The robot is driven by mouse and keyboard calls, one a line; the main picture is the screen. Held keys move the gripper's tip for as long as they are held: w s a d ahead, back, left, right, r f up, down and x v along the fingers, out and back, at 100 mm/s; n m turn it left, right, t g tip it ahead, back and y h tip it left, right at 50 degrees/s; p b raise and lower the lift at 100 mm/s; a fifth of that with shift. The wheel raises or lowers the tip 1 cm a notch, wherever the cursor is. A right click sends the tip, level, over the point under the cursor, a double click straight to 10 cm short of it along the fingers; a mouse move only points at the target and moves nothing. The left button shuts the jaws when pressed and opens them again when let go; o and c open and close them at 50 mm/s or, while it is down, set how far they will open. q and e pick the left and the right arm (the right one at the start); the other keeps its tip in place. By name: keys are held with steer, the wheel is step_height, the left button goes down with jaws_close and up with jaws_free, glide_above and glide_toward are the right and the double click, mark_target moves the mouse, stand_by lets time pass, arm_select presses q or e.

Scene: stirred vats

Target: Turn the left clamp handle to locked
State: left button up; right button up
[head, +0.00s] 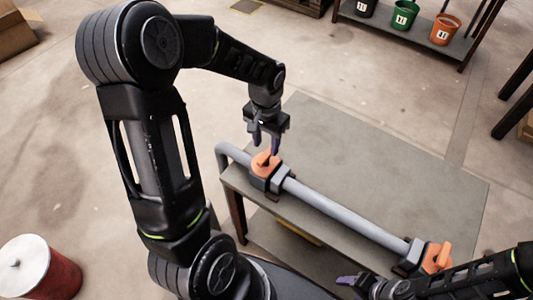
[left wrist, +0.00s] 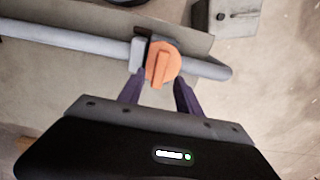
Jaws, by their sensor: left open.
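The left clamp has an orange handle (head: 265,164) on a dark grey block (head: 270,181) around a grey pipe (head: 335,210). My left gripper (head: 264,146) is open just above this handle, fingers pointing down. In the left wrist view the orange handle (left wrist: 162,64) lies just beyond and between the two purple fingertips (left wrist: 156,88). I cannot tell whether they touch it. A second orange clamp handle (head: 437,257) is at the pipe's right end. My right gripper (head: 362,284) is low near the table's front edge, partly hidden; its jaws are unclear.
The pipe runs along the front of a grey table (head: 400,160), whose back is bare. A shelf (head: 415,35) with several buckets stands at the back right. A red drum with a white lid (head: 24,262) stands at lower left.

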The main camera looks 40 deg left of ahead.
mark_target(266, 154)
arm_select(q)
step_height(266, 154, down, 6)
stand_by(0.4)
steer(key=shift+c, duration=0.3)
jaws_close()
